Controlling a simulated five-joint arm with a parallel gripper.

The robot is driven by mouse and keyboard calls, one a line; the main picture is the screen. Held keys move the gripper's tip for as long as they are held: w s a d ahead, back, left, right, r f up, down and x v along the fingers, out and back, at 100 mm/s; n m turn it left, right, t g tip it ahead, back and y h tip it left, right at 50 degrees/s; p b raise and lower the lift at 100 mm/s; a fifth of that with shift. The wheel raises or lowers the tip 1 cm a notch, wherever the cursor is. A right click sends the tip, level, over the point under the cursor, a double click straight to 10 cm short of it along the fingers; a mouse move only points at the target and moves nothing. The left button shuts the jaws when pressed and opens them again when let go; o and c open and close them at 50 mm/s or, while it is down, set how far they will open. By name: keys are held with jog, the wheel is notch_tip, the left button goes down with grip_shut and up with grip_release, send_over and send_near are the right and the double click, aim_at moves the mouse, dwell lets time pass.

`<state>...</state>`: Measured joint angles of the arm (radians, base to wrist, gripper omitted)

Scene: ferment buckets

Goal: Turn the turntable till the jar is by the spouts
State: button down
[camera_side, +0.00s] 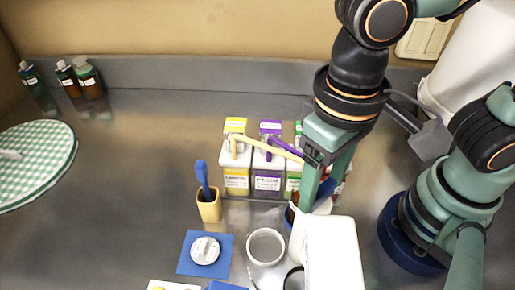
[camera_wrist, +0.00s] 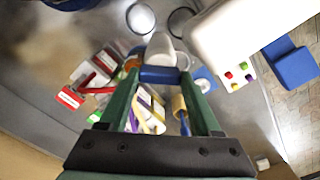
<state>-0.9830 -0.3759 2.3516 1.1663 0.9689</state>
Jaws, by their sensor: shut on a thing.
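Small buckets with spouts stand in a row at the middle: a yellow-labelled one (camera_side: 236,180), a purple-labelled one (camera_side: 267,182) and a green-labelled one partly behind my gripper. My gripper (camera_side: 303,206) points down right of them, above a white cup-like vessel (camera_side: 297,240). In the wrist view, my gripper (camera_wrist: 163,75) is shut on a blue piece (camera_wrist: 163,74), with a white rounded shape (camera_wrist: 160,48) just beyond. I cannot tell which surface is the turntable.
A yellow holder (camera_side: 208,210) with a blue-handled tool and a blue mat (camera_side: 187,262) bearing a white lid (camera_side: 205,250) lie left. A white box (camera_side: 335,255) stands close right. A checkered round piece (camera_side: 38,160) lies far left; the counter between is clear.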

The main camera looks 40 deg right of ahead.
jog(key=shift+r, duration=0.15)
dwell(0.3)
jog(key=shift+c, duration=0.4)
grip_release()
notch_tip(320, 180, up, 12)
jog(key=w+d+f+t, duration=0.2)
jog(key=w+d+f, duration=0.1)
jog(key=w+d, duration=0.4)
jog(key=w+d+f+t, duration=0.3)
jog(key=w+d, duration=0.4)
jog(key=d, duration=0.7)
jog(key=shift+w+d+f+t, duration=0.2)
jog(key=shift+f+t, duration=0.1)
jog(key=shift+f, duration=0.45)
